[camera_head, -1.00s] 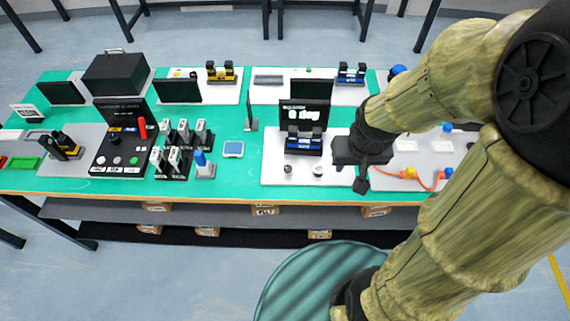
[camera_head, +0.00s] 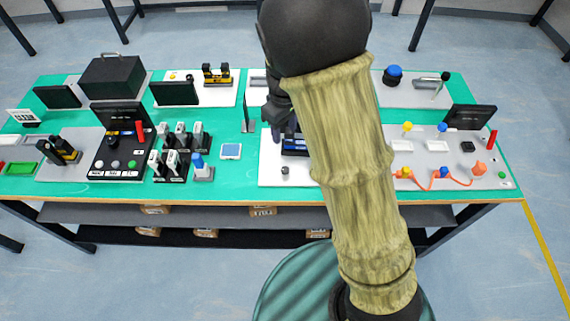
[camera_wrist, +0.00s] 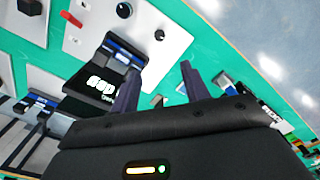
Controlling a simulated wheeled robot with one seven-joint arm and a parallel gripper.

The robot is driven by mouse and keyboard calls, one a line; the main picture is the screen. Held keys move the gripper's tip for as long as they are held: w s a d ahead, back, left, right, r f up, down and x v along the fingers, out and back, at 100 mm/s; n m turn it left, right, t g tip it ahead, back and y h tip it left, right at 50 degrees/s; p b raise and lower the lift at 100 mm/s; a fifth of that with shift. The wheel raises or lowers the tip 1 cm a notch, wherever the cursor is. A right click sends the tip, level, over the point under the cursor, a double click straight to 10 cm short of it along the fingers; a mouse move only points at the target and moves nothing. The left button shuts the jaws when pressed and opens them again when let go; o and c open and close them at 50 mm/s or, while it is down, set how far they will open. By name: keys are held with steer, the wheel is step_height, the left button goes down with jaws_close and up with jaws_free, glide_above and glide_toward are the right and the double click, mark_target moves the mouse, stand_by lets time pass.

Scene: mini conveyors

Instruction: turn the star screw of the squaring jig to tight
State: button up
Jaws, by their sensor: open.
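My gripper (camera_head: 277,115) hangs above the middle of the green table, near a thin upright grey plate (camera_head: 248,113). In the wrist view its two dark fingers stand apart (camera_wrist: 160,67), with no object held. Small grey pieces (camera_wrist: 157,101) show beyond the gap between them. I cannot tell for sure which fixture is the squaring jig, and no star-shaped screw head is clear. A white block with a blue top (camera_head: 201,168) stands at the front. A large blue round knob (camera_head: 394,73) is on the back right panel. My arm hides part of the middle panels.
A black display (camera_wrist: 92,92) and blue-and-black clamp (camera_wrist: 123,52) stand on the white panel (camera_wrist: 163,15), left of my fingers in the wrist view. Upright switch blocks (camera_head: 180,140) crowd the table left of a small blue-framed pad (camera_head: 231,151).

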mark_target(285, 169)
steer(key=shift+d+f, duration=0.1)
step_height(285, 169, down, 17)
steer(key=shift+f, duration=0.1)
stand_by(0.7)
steer(key=c, duration=1)
